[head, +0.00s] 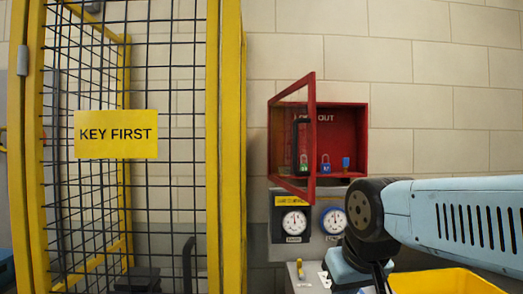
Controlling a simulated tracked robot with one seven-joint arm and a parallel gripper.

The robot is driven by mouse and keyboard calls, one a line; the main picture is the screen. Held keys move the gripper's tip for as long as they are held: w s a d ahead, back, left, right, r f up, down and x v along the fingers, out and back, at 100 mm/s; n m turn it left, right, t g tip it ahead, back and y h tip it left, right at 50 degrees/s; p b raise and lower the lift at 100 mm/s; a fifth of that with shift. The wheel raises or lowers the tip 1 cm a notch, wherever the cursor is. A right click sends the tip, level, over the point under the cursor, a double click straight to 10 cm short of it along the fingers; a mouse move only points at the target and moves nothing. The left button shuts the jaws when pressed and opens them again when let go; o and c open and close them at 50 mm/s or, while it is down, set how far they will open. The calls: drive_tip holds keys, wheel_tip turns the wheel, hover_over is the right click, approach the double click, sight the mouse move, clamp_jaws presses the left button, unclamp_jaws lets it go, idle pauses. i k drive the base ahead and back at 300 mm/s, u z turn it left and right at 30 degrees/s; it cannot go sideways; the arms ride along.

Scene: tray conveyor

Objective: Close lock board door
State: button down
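The red lock board (357,172) is a wall-mounted box at the centre right. Its red-framed door (311,125) has a clear pane and stands open, swung out from the box's left side. A dark upright handle shows on the door. A green padlock (304,162) shows at the left, seen by the door's edge. A blue padlock (325,165) and another blue item (346,163) are inside the box. My light blue arm comes in from the right and bends down below the board. My gripper is not clearly in view.
A yellow-framed mesh gate (226,150) with a "KEY FIRST" sign (116,134) fills the left. Two gauges (294,222) (333,220) sit under the board. A yellow bin (445,281) is at the lower right. The wall right of the board is bare.

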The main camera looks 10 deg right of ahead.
sight(309, 197)
drive_tip(key=u, duration=0.05)
drive_tip(key=k, duration=0.95)
drive_tip(key=z, duration=0.35)
drive_tip(key=i, duration=0.45)
drive_tip(key=u, duration=0.05)
